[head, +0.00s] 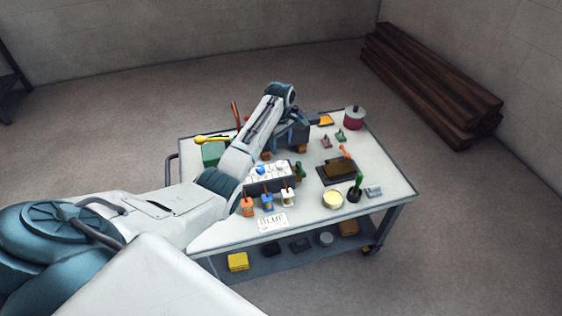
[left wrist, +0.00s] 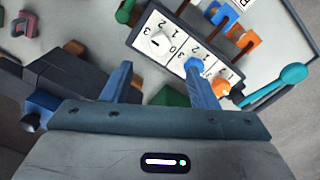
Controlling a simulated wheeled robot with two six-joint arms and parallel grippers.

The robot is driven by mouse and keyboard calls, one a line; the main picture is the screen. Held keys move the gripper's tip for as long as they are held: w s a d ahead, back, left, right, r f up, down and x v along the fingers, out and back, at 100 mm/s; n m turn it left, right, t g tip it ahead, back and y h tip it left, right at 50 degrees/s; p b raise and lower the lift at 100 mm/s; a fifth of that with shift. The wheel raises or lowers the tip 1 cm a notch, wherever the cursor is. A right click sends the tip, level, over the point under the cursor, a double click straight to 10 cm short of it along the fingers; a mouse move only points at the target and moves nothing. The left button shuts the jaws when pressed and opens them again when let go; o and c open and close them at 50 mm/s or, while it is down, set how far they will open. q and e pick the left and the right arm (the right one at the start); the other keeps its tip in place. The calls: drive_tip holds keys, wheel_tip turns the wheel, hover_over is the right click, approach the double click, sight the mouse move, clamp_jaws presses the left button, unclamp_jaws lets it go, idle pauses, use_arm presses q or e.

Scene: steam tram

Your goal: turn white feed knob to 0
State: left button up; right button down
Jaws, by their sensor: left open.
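A panel box (head: 270,188) with numbered dials stands on the white table. In the left wrist view the white knob (left wrist: 159,41) is at the panel's upper left, with numbers around it. Its pointer setting is too small to read surely. The blue knob (left wrist: 194,66) and the orange knob (left wrist: 222,88) follow in a row. The white knob shows in the head view (head: 281,166) too, beside the blue one. My left gripper (left wrist: 160,80) is open and empty, with its fingers spread below the panel in the wrist picture, apart from the white knob. My right gripper is out of view.
Orange, blue and white pots (head: 288,199) with sticks stand in front of the panel, by a card (head: 273,222) reading BLUE. A dark tray (head: 329,178), a cream bowl (head: 333,199) and a red pot (head: 354,118) are to the right. A green box (head: 212,153) is left of my arm.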

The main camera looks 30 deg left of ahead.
sight(280, 164)
use_arm(q)
wheel_tip(280, 164, down, 10)
drive_tip(key=shift+r, duration=0.25)
drive_tip(key=shift+c, duration=0.2)
drive_tip(key=c, duration=0.9)
